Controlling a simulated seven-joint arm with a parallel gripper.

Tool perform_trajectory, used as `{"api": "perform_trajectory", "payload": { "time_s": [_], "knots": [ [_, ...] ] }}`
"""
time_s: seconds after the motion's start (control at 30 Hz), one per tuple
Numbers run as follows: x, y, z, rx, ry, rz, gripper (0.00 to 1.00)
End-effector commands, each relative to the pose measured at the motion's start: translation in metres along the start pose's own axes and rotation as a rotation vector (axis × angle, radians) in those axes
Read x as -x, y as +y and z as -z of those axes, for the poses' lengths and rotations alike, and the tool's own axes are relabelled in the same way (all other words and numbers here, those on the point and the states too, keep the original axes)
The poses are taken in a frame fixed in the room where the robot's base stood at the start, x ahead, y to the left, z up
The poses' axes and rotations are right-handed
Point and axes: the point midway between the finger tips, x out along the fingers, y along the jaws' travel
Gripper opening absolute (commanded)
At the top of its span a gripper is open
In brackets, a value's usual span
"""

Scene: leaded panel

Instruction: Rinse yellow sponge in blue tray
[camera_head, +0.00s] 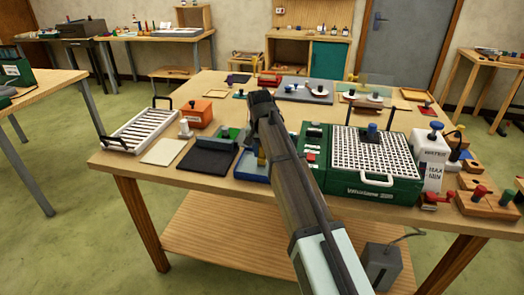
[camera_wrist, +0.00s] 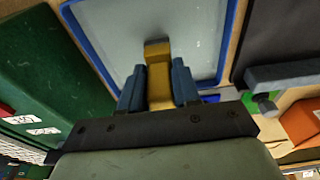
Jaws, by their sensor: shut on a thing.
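In the wrist view, my gripper (camera_wrist: 158,84) is shut on the yellow sponge (camera_wrist: 158,75), a narrow block between its two blue fingers. The sponge is over the inside of the blue tray (camera_wrist: 232,30), which has a blue rim and a pale grey floor. I cannot tell whether the sponge touches the floor of the tray. In the head view, the blue tray (camera_head: 245,168) shows only in part at the front of the table, left of my arm. My arm hides most of the tray there, and the sponge and fingertips are not clear.
A green machine with a white grid top (camera_head: 375,150) stands right of the tray. A black mat (camera_head: 203,163) lies left of it. Farther left are an orange box (camera_head: 197,112) and a white slatted rack (camera_head: 140,130). A white bottle (camera_head: 430,160) stands at the right.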

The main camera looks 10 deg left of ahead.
Motion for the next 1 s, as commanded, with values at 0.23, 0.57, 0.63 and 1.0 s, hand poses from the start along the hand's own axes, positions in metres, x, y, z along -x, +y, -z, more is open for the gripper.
{"api": "perform_trajectory", "payload": {
  "time_s": [0.23, 0.57, 0.63, 1.0],
  "knots": [
    [-0.0024, 0.0000, -0.0004, 0.000, 0.000, 0.000, 0.05],
    [-0.0035, 0.0006, -0.0005, 0.000, 0.000, 0.000, 0.05],
    [-0.0035, 0.0012, -0.0006, 0.000, 0.000, 0.000, 0.05],
    [-0.0037, 0.0056, -0.0008, 0.000, 0.000, 0.000, 0.05]
  ]
}}
